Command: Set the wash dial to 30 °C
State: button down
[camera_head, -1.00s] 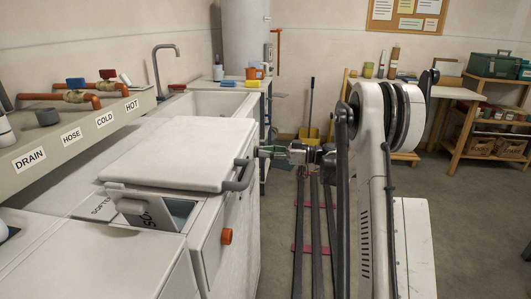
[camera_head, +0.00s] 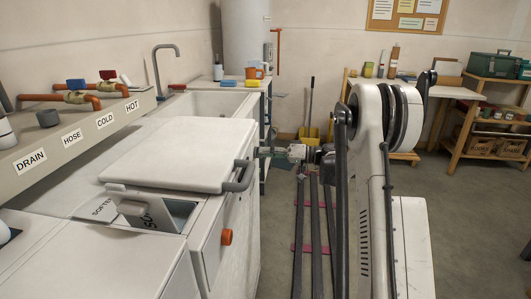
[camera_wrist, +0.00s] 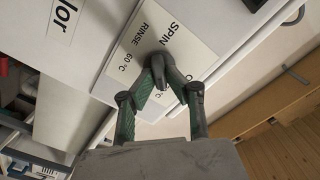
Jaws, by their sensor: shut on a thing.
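The wash dial (camera_wrist: 163,60) is a dark knob on a white label plate (camera_wrist: 125,61) in the wrist view. The plate reads SPIN, RINSE and 60 °C; other marks are partly hidden behind my gripper. My gripper (camera_wrist: 165,78) has green and black fingers that close on the dial. Which mark the dial points to cannot be told. In the head view my gripper (camera_head: 268,152) reaches the front of the white washing machine (camera_head: 165,155), beyond the dark lid handle (camera_head: 240,175). The dial is hidden there.
An orange knob (camera_head: 226,237) sticks out of the machine front nearer the camera. A detergent drawer (camera_head: 150,210) stands open on top. A pipe shelf (camera_head: 85,130) with valves runs along the left. The floor right of my arm is clear.

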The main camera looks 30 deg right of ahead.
jog(key=shift+m, duration=0.6)
jog(key=c, duration=1.7)
grip_release()
jog(key=shift+c, duration=0.2)
jog(key=v, duration=1.2)
